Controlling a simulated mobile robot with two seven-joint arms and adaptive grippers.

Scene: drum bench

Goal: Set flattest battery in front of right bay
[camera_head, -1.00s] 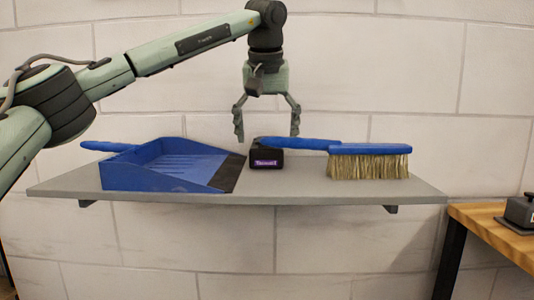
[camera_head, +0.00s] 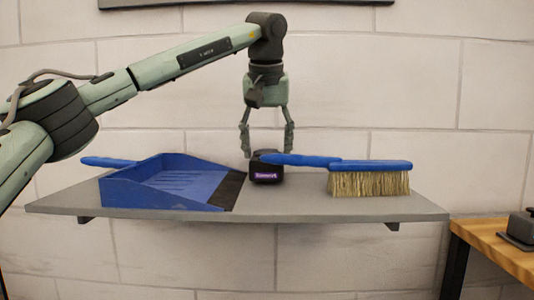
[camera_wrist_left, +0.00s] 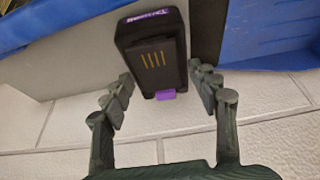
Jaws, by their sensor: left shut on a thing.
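A black battery (camera_head: 266,177) with a purple label stands on the grey shelf, between the dustpan and the brush. In the left wrist view the battery (camera_wrist_left: 154,55) shows gold contacts and a purple tab. My left gripper (camera_head: 268,153) reaches down from above, with one finger on each side of the battery, shut on it. No charge reading is visible on the battery. My right gripper is not in view, and no bay is clearly recognisable.
A blue dustpan (camera_head: 165,180) with a black lip lies close on the battery's left. A blue brush (camera_head: 368,183) lies on the right, its handle reaching across to the battery. The grey shelf (camera_head: 300,206) has a bare front strip. A wooden bench (camera_head: 490,240) with a black device (camera_head: 522,226) stands lower right.

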